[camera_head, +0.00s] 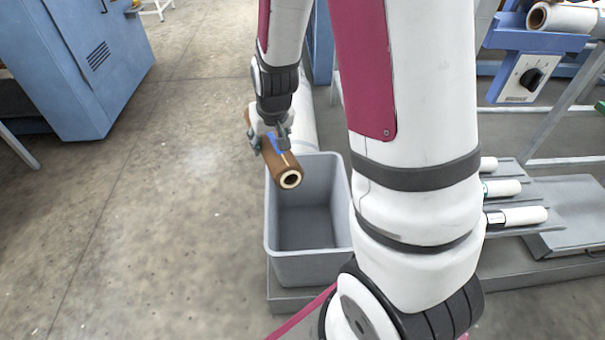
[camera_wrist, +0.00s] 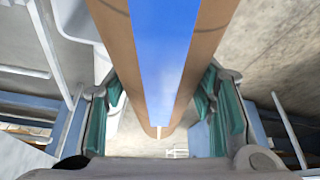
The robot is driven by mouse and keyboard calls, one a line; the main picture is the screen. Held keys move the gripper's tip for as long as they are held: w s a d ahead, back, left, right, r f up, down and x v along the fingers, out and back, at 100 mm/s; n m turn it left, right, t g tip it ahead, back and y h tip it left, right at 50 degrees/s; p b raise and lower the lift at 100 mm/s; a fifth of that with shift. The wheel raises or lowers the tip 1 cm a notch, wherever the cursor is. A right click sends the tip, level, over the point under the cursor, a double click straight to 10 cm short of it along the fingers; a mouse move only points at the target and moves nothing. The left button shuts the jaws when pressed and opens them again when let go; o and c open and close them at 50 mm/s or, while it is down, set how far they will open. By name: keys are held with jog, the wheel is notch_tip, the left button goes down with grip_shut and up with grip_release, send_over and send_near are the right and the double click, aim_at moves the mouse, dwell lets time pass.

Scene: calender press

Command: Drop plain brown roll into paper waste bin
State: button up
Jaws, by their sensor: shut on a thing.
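A brown roll (camera_head: 276,160) with a pale core hole hangs in my gripper (camera_head: 271,140). A blue strip runs along it, also seen on the roll in the wrist view (camera_wrist: 165,55). My gripper is shut on the roll, its green-padded fingers (camera_wrist: 160,100) on either side. A grey open-topped bin (camera_head: 310,268) stands below and right of the gripper. The roll's near end overlaps the bin's back left corner in the picture, while its far end lies left of the bin. The bin's visible floor looks empty. Its right side is partly hidden by my arm.
A pale cylinder (camera_head: 302,115) lies behind the bin. A grey rack (camera_head: 520,215) with several white rolls stands at the right. A blue machine with a black knob (camera_head: 530,78) is at the upper right. A blue cabinet (camera_head: 85,65) stands back left. The left floor is clear.

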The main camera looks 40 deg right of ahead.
jog(key=s+d+f+m+g+b, duration=0.15)
jog(key=d+f+m+b, duration=0.25)
jog(key=d+f+b, duration=0.9)
notch_tip(320, 180, down, 15)
jog(key=a+b, duration=0.1)
jog(key=b, duration=1)
jog(key=shift+a+h+b, duration=0.3)
jog(key=shift+a, duration=0.1)
jog(key=shift+w, duration=0.1)
jog(key=o, duration=1.6)
jog(key=shift+c, duration=0.2)
jog(key=v, duration=1.2)
jog(key=shift+w, duration=0.1)
